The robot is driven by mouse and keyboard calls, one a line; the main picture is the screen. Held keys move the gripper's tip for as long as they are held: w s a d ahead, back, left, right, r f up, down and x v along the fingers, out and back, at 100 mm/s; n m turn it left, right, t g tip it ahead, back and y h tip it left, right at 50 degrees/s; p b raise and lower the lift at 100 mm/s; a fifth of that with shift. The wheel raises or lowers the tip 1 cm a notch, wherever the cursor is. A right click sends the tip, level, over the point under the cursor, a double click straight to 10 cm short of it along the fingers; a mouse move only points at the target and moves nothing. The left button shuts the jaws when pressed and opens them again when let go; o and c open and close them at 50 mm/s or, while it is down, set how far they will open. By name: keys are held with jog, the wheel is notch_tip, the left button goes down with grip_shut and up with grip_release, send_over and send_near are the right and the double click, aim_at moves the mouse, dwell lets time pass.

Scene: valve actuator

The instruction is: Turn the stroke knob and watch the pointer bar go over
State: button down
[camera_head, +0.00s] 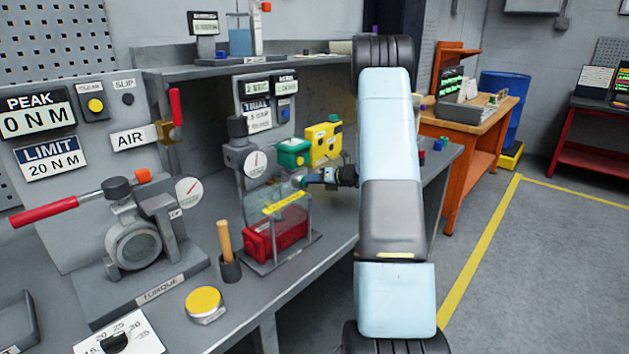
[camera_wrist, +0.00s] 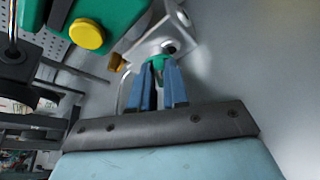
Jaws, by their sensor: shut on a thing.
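My gripper (camera_head: 312,180) reaches in from the right at the clear-fronted stand on the bench. In the wrist view its blue fingers (camera_wrist: 159,78) are closed around a small green knob (camera_wrist: 157,62), beside a pale grey plate with a round hole. No label shows on this knob, so I cannot read whether it is the stroke knob. The stand (camera_head: 283,258) holds a red block (camera_head: 276,236) behind a clear guard with a yellow strip. A round dial (camera_head: 255,163) with a red needle is above it. I cannot make out the pointer bar.
A green box (camera_head: 292,152) and a yellow box (camera_head: 323,142) stand behind my gripper. The torque rig (camera_head: 134,243) with a red handle, a wooden-handled tool (camera_head: 224,238) in a cup and a yellow-topped puck (camera_head: 204,303) are to the left. Open floor lies right.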

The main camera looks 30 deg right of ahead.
jog(key=shift+a, duration=0.15)
jog(key=shift+a+n+h, duration=0.2)
jog(key=shift+n+h, duration=0.5)
jog(key=shift+n, duration=0.3)
jog(key=shift+s+a+n+t+h, duration=0.1)
jog(key=shift+a+n+t+h, duration=0.05)
jog(key=shift+n+h, duration=0.4)
jog(key=shift+s+a+n+t+h, duration=0.15)
jog(key=shift+n+h, duration=0.2)
jog(key=shift+n, duration=0.4)
jog(key=shift+w, duration=0.1)
jog(key=c, duration=1.1)
grip_release()
jog(key=shift+w, duration=0.1)
jog(key=shift+c, duration=0.2)
